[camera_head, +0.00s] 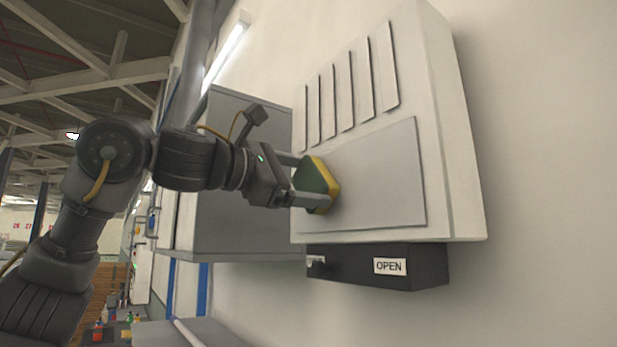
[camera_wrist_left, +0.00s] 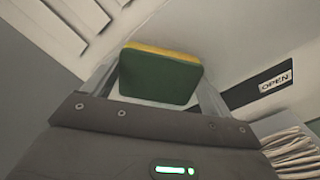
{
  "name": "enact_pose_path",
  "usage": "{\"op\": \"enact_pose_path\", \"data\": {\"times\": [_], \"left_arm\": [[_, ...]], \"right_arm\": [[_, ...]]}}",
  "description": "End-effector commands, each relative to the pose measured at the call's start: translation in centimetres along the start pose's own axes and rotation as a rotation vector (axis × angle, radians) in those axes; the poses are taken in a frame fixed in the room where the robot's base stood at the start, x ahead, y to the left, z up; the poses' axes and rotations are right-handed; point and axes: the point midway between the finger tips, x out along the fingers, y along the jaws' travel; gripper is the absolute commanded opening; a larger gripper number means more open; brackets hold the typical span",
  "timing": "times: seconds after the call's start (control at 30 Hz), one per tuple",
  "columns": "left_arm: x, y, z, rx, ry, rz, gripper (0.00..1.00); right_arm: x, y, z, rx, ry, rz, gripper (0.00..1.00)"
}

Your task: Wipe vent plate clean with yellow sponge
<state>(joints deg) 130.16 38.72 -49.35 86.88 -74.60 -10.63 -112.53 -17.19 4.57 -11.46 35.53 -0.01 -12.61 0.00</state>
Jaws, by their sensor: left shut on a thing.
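The yellow sponge (camera_head: 332,178) has a green side and is held between the fingers of my left gripper (camera_head: 310,182). Its yellow side faces the vent plate (camera_head: 385,180), a smooth grey panel on the front of a white wall box, and it appears to be against the plate's left part. In the left wrist view the sponge (camera_wrist_left: 160,76) shows mostly its green side, with the yellow edge at the top, between the fingers of my left gripper (camera_wrist_left: 160,85). The plate's surface behind the sponge is hidden. My right gripper is not in view.
Several raised vent slats (camera_head: 350,85) line the box above the plate. A black strip with an OPEN label (camera_head: 390,266) sits below the box. A grey cabinet (camera_head: 240,200) stands to the left behind my gripper. The wall (camera_head: 540,180) to the right is bare.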

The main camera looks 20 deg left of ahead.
Motion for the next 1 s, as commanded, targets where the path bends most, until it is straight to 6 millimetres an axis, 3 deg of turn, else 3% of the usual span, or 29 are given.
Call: {"op": "enact_pose_path", "data": {"times": [0.2,0.57,1.0], "left_arm": [[0.1,0.9,-1.3,-0.003,0.004,0.000,0.67],[0.0,1.0,-1.4,0.000,0.002,-0.001,0.67],[-4.2,1.1,-1.3,0.001,0.000,0.001,0.67]], "right_arm": [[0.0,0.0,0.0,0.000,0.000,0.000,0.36],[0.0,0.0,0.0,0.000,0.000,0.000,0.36],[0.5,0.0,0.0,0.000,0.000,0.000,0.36]]}}
